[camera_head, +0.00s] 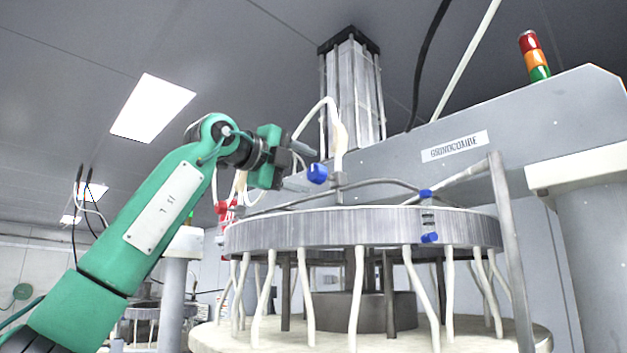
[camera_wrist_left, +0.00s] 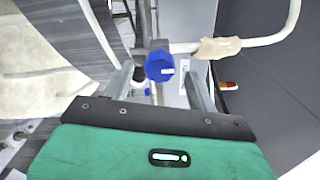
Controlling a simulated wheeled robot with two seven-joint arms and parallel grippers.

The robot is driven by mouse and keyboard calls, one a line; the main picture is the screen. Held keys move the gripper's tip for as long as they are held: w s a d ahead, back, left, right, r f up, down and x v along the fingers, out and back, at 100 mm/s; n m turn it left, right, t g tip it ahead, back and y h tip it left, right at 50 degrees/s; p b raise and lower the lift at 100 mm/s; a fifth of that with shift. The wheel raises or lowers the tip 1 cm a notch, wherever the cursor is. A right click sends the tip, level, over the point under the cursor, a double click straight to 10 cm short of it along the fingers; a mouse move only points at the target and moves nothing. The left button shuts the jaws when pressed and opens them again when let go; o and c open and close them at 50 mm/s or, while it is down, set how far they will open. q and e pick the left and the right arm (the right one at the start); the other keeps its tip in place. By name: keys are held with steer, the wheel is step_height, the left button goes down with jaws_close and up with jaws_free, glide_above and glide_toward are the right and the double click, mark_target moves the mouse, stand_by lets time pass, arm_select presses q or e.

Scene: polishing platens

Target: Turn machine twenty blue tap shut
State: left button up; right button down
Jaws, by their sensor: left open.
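A blue tap knob (camera_head: 317,173) sits on a pipe fitting above the ring of the near polishing machine. It also shows in the left wrist view (camera_wrist_left: 160,66), with a white mark on its face. My left gripper (camera_head: 304,168) is open and empty just left of this knob in the head view. In the left wrist view the knob appears between the two grey fingers; I cannot tell whether either finger touches it. The machine number cannot be read here. My right gripper is out of view.
Two other blue taps (camera_head: 425,195) (camera_head: 430,237) are on the right of the metal ring (camera_head: 370,225). A white hose (camera_head: 338,130) rises close beside the knob. A slanted grey post (camera_head: 508,240) stands right.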

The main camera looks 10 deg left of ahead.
arm_select(q)
steer(key=b+v, duration=0.2)
steer(key=v, duration=0.8)
steer(key=shift+b, duration=0.35)
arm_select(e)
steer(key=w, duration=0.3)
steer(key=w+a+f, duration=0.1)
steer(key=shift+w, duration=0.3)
arm_select(q)
steer(key=shift+a, duration=0.1)
